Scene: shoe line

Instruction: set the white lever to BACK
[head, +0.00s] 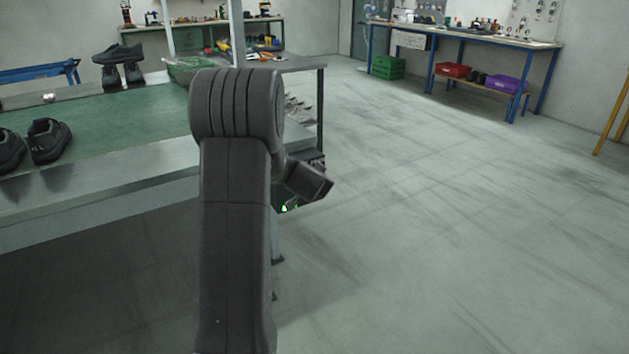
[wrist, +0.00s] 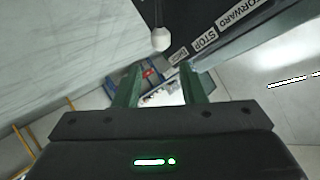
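In the wrist view, the white ball knob of the lever (wrist: 160,40) hangs on a thin dark stem coming from the top edge. Beside it, to the right, a dark panel carries the labels BACK (wrist: 178,56), STOP (wrist: 205,40) and FORWARD (wrist: 240,13). The knob appears nearest the BACK label, but I cannot tell which setting the lever is in. My gripper (wrist: 160,72) has its two green fingers apart with nothing between them. The knob appears beyond the fingertips, not between them. In the head view my arm hides the fingers and the lever.
In the head view, a bench with a green top (head: 120,122) and shoes (head: 48,140) stands on the left, close to my arm. A blue-legged workbench (head: 470,38) is at the back right. The floor at right is clear.

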